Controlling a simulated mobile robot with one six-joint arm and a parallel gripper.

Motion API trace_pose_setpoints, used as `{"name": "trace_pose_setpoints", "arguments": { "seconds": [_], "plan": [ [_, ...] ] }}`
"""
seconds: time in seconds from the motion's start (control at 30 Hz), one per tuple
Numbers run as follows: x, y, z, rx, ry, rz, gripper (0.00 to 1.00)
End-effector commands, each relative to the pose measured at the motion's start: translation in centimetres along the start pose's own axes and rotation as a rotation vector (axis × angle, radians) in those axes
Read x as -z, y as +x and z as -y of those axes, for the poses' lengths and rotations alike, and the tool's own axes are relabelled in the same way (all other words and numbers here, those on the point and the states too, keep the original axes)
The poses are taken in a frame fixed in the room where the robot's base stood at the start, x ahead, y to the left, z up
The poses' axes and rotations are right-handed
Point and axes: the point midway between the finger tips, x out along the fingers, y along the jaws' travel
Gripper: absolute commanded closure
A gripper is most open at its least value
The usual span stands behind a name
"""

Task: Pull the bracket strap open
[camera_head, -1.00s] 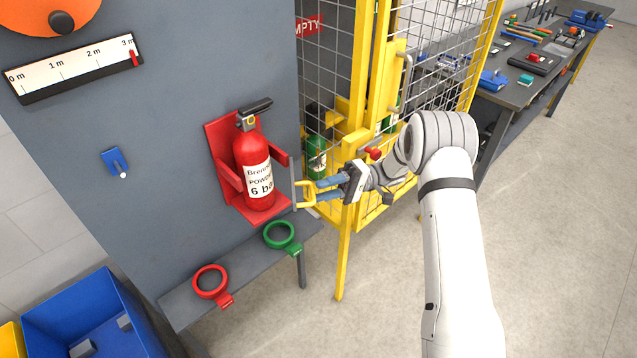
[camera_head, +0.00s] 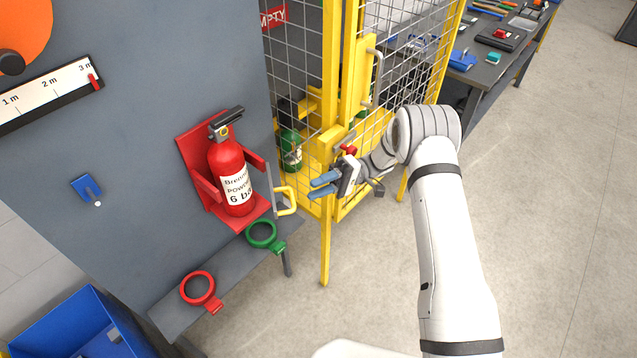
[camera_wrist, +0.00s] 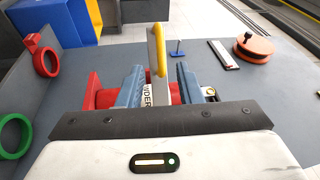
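A red fire extinguisher (camera_head: 230,175) stands upright in a red wall bracket (camera_head: 193,165). The grey bracket strap (camera_head: 271,190) stands out at the bracket's right side, clear of the extinguisher's front. Its yellow handle (camera_head: 291,200) points towards my gripper. My gripper (camera_head: 313,187) is open, just right of the handle and apart from it. In the wrist view, the strap (camera_wrist: 153,55) and handle (camera_wrist: 160,52) are seen nearly edge-on, in line with the gap between my blue fingers (camera_wrist: 157,85). Part of the extinguisher's label shows behind them.
A green ring (camera_head: 263,236) and a red ring (camera_head: 200,290) sit on a grey shelf (camera_head: 232,268) below. A yellow mesh cage (camera_head: 330,120) stands close behind my gripper. A blue bin (camera_head: 75,325) is at lower left. Floor at right is clear.

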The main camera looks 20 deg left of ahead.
Motion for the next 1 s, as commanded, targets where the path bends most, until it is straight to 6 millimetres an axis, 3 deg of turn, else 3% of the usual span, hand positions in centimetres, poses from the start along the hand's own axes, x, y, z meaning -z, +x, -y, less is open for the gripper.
{"name": "trace_pose_setpoints", "arguments": {
  "seconds": [0.13,0.33,0.53,0.77,1.0],
  "plan": [
    [0.0,0.2,0.0,0.000,0.001,0.004,0.68],
    [0.1,0.8,0.5,-0.056,-0.017,0.033,0.84],
    [-0.1,2.8,2.2,-0.291,-0.090,0.139,1.00],
    [-0.6,5.0,4.0,-0.611,-0.266,0.302,1.00],
    [-0.5,6.9,6.4,-0.939,-0.577,0.525,1.00]
  ]
}}
